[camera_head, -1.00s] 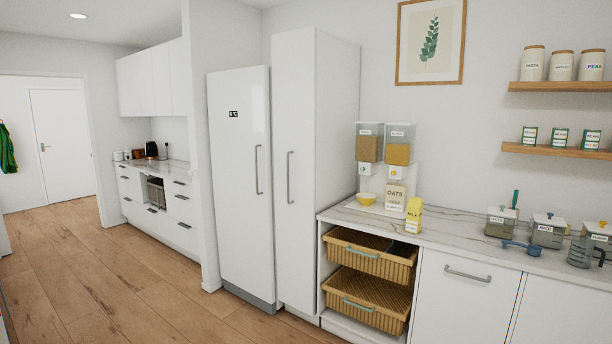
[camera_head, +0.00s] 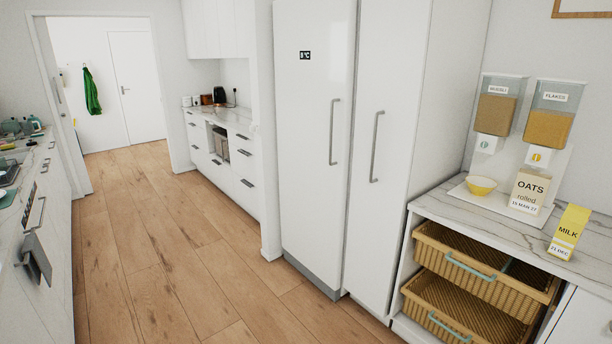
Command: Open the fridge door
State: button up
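The fridge (camera_head: 308,200) is the tall white unit with a small black display (camera_head: 305,55) near its top. Its door is shut. A vertical grey fridge handle (camera_head: 333,132) runs along the door's right side. My gripper is not in view.
A tall white cabinet (camera_head: 392,215) with its own vertical handle (camera_head: 376,147) adjoins the fridge on the right. A marble counter (camera_head: 450,212) with dispensers, a milk carton (camera_head: 569,231) and wicker baskets (camera_head: 480,268) stands further right. The wooden floor (camera_head: 175,270) before the fridge is clear. Another counter (camera_head: 22,215) runs along the left.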

aim_at(315, 40)
jog(key=i, duration=2.25)
